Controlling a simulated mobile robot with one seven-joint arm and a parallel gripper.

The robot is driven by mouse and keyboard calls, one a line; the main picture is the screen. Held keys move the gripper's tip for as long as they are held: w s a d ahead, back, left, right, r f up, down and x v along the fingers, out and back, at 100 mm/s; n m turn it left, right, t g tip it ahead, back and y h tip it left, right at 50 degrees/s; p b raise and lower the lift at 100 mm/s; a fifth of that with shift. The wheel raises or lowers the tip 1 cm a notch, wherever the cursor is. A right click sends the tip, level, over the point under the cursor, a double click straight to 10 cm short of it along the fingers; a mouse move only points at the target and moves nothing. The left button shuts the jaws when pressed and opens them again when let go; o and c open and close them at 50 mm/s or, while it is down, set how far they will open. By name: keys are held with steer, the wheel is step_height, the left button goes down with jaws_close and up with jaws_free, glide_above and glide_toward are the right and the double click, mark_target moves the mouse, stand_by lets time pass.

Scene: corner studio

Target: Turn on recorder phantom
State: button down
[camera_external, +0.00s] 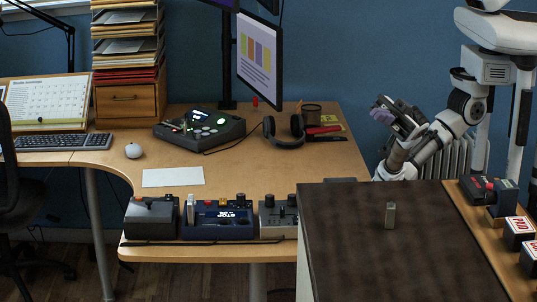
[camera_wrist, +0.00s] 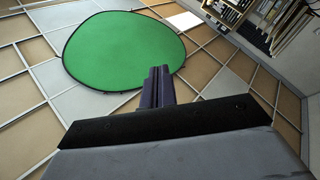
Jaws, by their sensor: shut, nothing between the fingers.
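No device carries a readable recorder label, so I cannot tell for certain which one is the recorder. A dark blue unit (camera_external: 218,219) with a lit display, knobs and a white upright part stands on the desk's front edge. A black console (camera_external: 200,130) with a lit green button and a small screen sits further back. The state of any phantom switch is too small to tell. My gripper (camera_external: 381,114) is raised to the right of the desk, well apart from these devices. In the wrist view its fingers (camera_wrist: 158,86) are together, with nothing between them.
A grey box (camera_external: 151,217) and a grey knobbed unit (camera_external: 279,216) flank the blue unit. Headphones (camera_external: 284,131) and a monitor (camera_external: 259,60) stand behind. A dark-topped surface (camera_external: 345,245) bears a small grey block (camera_external: 390,215). The wrist view shows a green round panel (camera_wrist: 120,50).

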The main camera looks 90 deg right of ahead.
steer(key=w+d+f+m+t+h+b, duration=0.1)
steer(key=w+d+f+m+h, duration=0.5)
steer(key=w+d, duration=0.55)
steer(key=w+d+f+m+h, duration=0.3)
steer(key=w+d+f+h, duration=0.35)
steer(key=w+d, duration=0.5)
steer(key=w+d+f+m+g+h+b, duration=0.1)
steer(key=d+f+m+g+h, duration=0.1)
steer(key=d+f, duration=0.4)
steer(key=w+d+f+m+g+h+b, duration=0.2)
steer(key=d+f, duration=0.5)
steer(key=d, duration=0.5)
steer(key=shift+d+f+m+g+h, duration=0.15)
steer(key=shift+d+m+g+h, duration=0.25)
steer(key=shift+m+g+h, duration=0.65)
steer(key=shift+w+t, duration=0.2)
steer(key=shift+t, duration=0.05)
steer(key=p, duration=0.2)
glide_above(223, 202)
steer(key=s+d, duration=0.1)
steer(key=s, duration=0.1)
steer(key=f, duration=0.7)
steer(key=shift+w+f, duration=0.15)
steer(key=shift+w, duration=0.1)
step_height(223, 202, down, 2)
steer(key=shift+s+d+f, duration=0.1)
steer(key=shift+d+f, duration=0.05)
steer(key=shift+f, duration=0.65)
